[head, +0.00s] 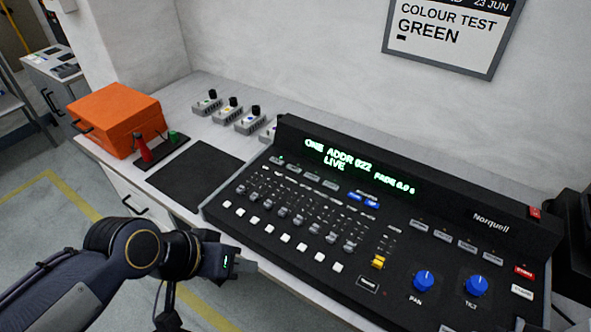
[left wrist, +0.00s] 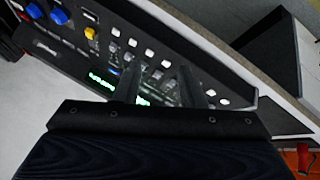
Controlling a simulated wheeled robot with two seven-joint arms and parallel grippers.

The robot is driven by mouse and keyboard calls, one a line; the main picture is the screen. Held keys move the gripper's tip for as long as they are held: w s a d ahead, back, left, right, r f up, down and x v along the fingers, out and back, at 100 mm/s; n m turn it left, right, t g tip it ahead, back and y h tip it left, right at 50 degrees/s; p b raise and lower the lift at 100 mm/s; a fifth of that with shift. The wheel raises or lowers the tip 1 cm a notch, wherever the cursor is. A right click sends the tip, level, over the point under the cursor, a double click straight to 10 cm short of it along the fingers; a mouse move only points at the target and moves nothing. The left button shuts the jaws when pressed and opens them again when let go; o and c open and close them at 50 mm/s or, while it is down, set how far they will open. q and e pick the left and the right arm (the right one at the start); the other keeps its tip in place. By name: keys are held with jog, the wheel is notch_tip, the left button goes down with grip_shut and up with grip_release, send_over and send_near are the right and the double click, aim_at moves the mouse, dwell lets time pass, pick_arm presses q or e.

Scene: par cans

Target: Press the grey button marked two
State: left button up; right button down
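The black lighting console (head: 232,190) stands on the white desk. A row of small grey buttons (head: 311,177) lies at its upper left, below the green display (head: 350,172), which reads ONE, ADDR 022, LIVE, FADE 0.0 s. A green light shows by the leftmost button. The second grey button (head: 293,168) is in this row; its marking is too small to read. My left gripper (head: 245,266) is at the console's front left edge, apart from that row. In the left wrist view its two fingers (left wrist: 160,75) stand apart, with nothing between them, across the console. My right gripper is not in view.
Several faders (head: 283,212) and white keys (head: 270,232) lie between my left gripper and the grey row. Blue PAN (head: 423,280) and TILT (head: 476,285) knobs are at right. An orange case (head: 115,115), a red-handled lever (head: 142,148) and a black mat (head: 195,178) are at left.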

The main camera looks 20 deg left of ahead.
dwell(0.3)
pick_arm(q)
grip_shut()
dwell(1.6)
